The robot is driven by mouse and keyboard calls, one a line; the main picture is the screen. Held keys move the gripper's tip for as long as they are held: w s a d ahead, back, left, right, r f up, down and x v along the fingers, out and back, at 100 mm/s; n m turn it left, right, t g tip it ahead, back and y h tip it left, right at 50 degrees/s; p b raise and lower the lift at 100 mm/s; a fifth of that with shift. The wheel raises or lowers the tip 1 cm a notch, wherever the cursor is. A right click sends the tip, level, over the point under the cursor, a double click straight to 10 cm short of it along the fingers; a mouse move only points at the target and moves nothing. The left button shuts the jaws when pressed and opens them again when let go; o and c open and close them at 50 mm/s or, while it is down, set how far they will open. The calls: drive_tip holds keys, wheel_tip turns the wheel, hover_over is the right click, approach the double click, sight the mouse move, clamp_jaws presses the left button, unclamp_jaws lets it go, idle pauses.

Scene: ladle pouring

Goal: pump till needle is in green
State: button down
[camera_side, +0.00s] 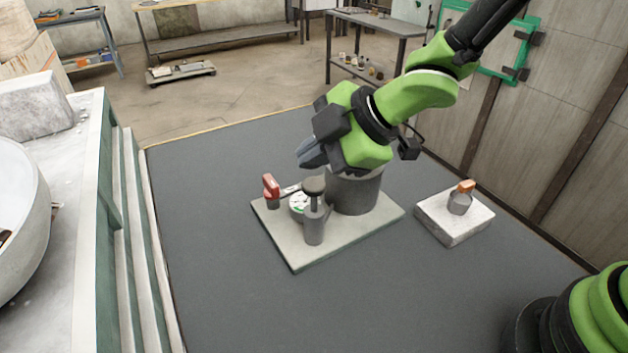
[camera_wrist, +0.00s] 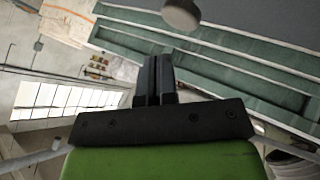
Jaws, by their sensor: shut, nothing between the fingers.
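The pump (camera_side: 314,222) is a grey upright cylinder with a dark round knob (camera_side: 313,186) on top, standing on a pale square base plate (camera_side: 297,258). A round gauge (camera_side: 298,202) with a white and green face sits behind the pump, partly hidden by it; its needle is too small to read. A red-handled valve (camera_side: 271,187) stands at the left. A grey pot (camera_side: 355,190) stands at the back right of the plate. My gripper (camera_side: 303,155) is shut and empty, above and behind the knob, apart from it. In the wrist view a grey disc, seemingly the knob (camera_wrist: 182,14), shows at the top edge.
A small block (camera_side: 455,218) with an orange-topped grey piece (camera_side: 460,197) stands to the right of the plate. A white counter (camera_side: 60,200) with a large bowl (camera_side: 20,215) is at the left. The dark mat (camera_side: 210,290) is otherwise clear.

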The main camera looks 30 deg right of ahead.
sight(316, 186)
drive_tip(key=shift+f, duration=0.6)
idle(1.6)
drive_tip(key=shift+f, duration=0.4)
drive_tip(key=shift+f, duration=1.85)
idle(1.3)
idle(0.3)
drive_tip(key=shift+r, duration=2.25)
drive_tip(key=shift+r, duration=0.1)
drive_tip(key=shift+r, duration=2.45)
